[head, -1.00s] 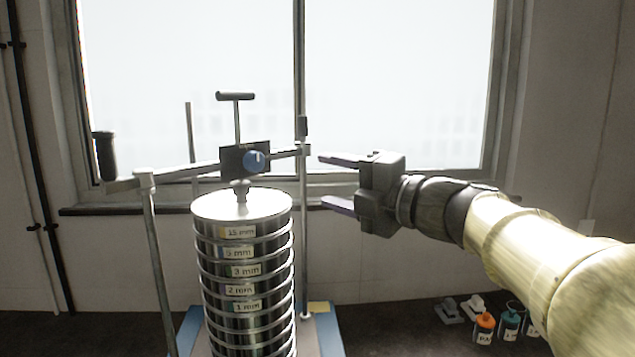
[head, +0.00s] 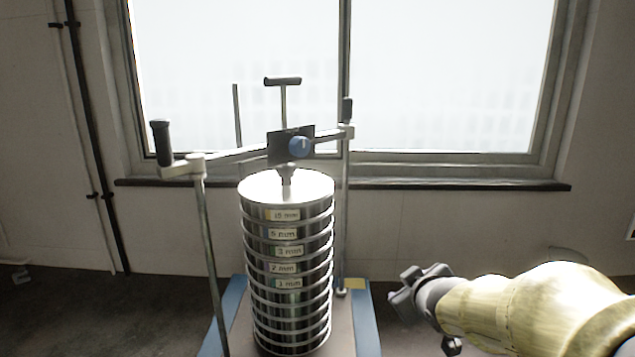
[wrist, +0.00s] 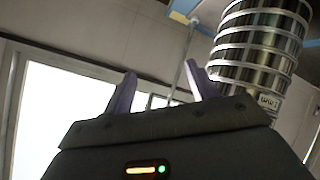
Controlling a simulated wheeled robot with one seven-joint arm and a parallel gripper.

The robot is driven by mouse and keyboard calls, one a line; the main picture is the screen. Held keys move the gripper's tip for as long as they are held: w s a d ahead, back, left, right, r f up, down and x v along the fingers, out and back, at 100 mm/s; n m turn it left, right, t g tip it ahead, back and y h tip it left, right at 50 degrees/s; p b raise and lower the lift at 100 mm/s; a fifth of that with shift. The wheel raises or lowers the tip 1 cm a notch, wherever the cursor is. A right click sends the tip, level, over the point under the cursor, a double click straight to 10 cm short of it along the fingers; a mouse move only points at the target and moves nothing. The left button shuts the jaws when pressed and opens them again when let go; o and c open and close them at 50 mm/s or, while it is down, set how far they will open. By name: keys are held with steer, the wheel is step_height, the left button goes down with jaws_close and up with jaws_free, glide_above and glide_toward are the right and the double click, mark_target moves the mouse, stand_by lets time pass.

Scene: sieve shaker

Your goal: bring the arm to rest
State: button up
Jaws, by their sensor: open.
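My gripper (wrist: 160,95) shows in the wrist view with its two fingers apart and nothing between them. In the head view my gripper (head: 405,295) is at the lower right, to the right of the sieve shaker and clear of it; its fingers are hard to make out there. The sieve stack (head: 287,265), a column of steel sieves with mm labels, stands upright on the shaker base. It also shows in the wrist view (wrist: 258,50), tilted by the camera's angle.
A clamp bar with a blue knob (head: 300,147) and a T-handle (head: 283,82) sits above the stack between upright rods. A black-handled lever (head: 161,143) is at its left end. The blue-edged base (head: 366,310) lies below. A window (head: 450,75) is behind.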

steer(key=s+a+f+m+g+p, duration=0.2)
steer(key=s+f+m+g, duration=0.4)
steer(key=s+f, duration=0.8)
steer(key=s+a+g, duration=0.1)
steer(key=s+g, duration=0.1)
steer(key=g, duration=0.1)
steer(key=shift+s+m, duration=0.3)
steer(key=shift+s, duration=0.1)
steer(key=shift+w, duration=0.1)
